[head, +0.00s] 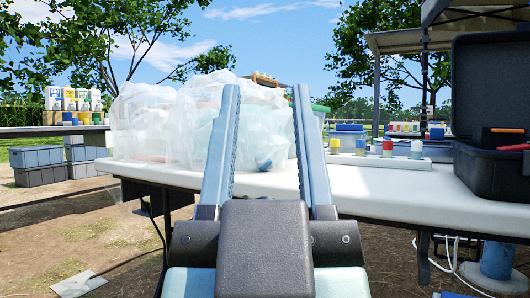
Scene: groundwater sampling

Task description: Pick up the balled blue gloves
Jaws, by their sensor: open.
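Large clear plastic bags (150,125) with pale contents stand on the table behind and left of the fingers. A small bluish patch (264,163) shows low in the bag between the fingers. I cannot tell whether it is the balled gloves. No balled blue gloves can be made out clearly elsewhere, and the fingers hide part of the bag.
An open black case (490,120) with orange-and-black tools stands at the table's right end. A white tray (375,157) with several coloured-cap bottles is right of the fingers. Grey crates (38,168) stand on the ground at left. The table's front right is clear.

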